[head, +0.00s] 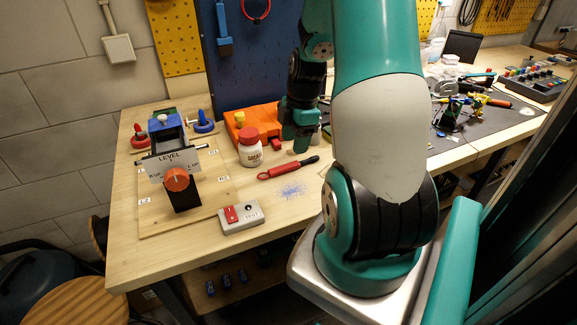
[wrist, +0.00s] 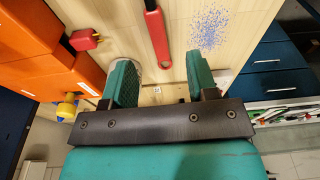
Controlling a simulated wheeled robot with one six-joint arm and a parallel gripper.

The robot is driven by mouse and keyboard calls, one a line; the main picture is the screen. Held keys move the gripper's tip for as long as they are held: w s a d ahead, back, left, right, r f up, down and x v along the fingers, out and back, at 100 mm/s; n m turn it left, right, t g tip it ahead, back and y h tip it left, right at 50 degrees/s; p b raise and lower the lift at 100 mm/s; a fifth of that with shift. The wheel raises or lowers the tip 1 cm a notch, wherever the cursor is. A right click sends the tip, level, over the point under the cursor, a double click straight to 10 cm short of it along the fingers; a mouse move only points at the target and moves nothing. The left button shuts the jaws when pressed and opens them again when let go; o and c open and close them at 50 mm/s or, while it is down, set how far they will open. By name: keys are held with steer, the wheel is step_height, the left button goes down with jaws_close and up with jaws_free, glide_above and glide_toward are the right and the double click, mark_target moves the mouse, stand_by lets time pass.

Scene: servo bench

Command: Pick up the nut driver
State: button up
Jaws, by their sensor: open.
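A red hand tool with a dark end (head: 288,169) lies flat on the wooden bench, right of the white bottle; I cannot tell for sure that it is the nut driver. In the wrist view its red, ring-ended part (wrist: 157,38) points down towards the gap between my fingers. My gripper (head: 302,145) is above the bench, just behind the tool in the head view. In the wrist view my gripper (wrist: 161,76) is open, with its green fingers wide apart and nothing between them. The tool's far end is cut off there.
A white bottle with a red cap (head: 250,152) stands left of the tool. A grey box with a red switch (head: 241,216) lies in front. Blue speckles (head: 292,190) mark the bench. A levelling fixture (head: 180,178) stands left.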

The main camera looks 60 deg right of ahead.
mark_target(290, 164)
steer(key=f, duration=0.4)
steer(key=w+f+p, duration=0.1)
steer(key=f, duration=0.2)
steer(key=shift+a+f, duration=0.1)
steer(key=shift+a, duration=0.25)
steer(key=shift+c, duration=0.4)
jaws_close()
